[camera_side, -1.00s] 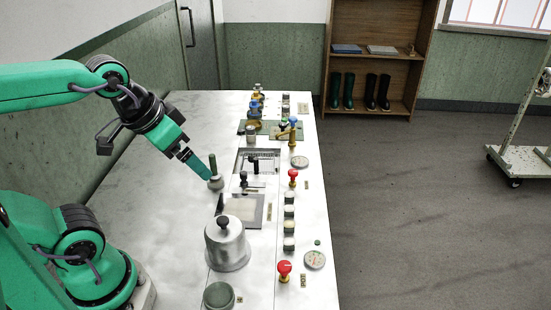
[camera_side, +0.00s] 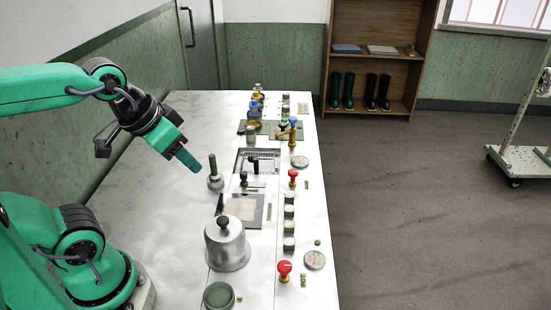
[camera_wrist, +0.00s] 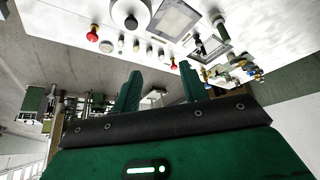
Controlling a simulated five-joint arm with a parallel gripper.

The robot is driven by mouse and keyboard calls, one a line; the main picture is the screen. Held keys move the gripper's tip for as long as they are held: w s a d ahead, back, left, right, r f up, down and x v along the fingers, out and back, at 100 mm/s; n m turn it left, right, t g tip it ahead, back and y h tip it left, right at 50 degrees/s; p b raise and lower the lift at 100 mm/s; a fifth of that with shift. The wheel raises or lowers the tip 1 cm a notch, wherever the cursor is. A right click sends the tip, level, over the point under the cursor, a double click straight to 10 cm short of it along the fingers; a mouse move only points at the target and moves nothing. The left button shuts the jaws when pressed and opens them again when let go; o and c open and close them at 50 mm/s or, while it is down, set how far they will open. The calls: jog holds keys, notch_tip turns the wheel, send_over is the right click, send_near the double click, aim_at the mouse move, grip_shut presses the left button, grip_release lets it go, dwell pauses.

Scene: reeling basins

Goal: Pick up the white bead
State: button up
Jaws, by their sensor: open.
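I cannot pick out a white bead in either view; it is hidden or too small to tell. My gripper (camera_side: 190,162) is above the metal table, up and to the left of a small upright green-handled object (camera_side: 213,170) in the side view. In the wrist view my gripper (camera_wrist: 158,84) shows two dark green fingers spread apart with nothing between them.
A lidded metal pot (camera_side: 227,248) and a green round dish (camera_side: 218,295) stand at the near end of the table (camera_side: 160,210). Red knobs (camera_side: 284,268), gauges (camera_side: 315,260) and switches (camera_side: 289,228) line the right side. The table's left part is clear.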

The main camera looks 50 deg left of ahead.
jog(key=shift+w, duration=0.1)
jog(key=m+g, duration=0.2)
jog(key=m, duration=0.7)
send_over(290, 192)
jog(key=s, duration=0.2)
notch_tip(290, 192, down, 15)
jog(key=shift+s+f, duration=0.2)
jog(key=shift+a, duration=0.1)
jog(key=shift+x, duration=1.3)
jog(key=shift+f, duration=0.1)
jog(key=shift+x, duration=2.5)
